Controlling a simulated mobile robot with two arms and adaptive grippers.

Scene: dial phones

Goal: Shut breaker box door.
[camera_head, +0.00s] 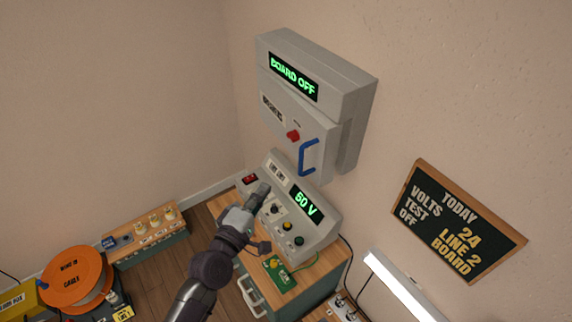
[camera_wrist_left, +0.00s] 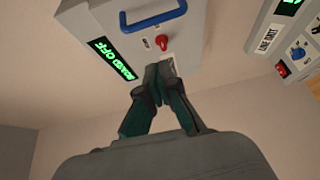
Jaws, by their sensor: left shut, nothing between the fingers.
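The grey breaker box (camera_head: 330,62) is mounted on the wall and its display reads BOARD OFF. Its door (camera_head: 283,122) carries a blue handle (camera_head: 308,158) and a red knob (camera_head: 293,135). The door's front stands out from the box body behind it; I cannot tell whether it is fully closed. My left gripper (camera_head: 263,188) is shut and empty, below the door in the head view. In the left wrist view, the shut fingertips (camera_wrist_left: 160,72) overlap the door's edge near the red knob (camera_wrist_left: 162,42); contact is unclear. My right gripper is not in view.
A sloped grey console (camera_head: 322,226) reading 50 V, with knobs and buttons, stands on a wooden-topped bench beneath the box. A chalkboard (camera_head: 458,219) hangs on the wall at right. An orange cable reel (camera_head: 75,277) and a long block (camera_head: 145,236) are at lower left.

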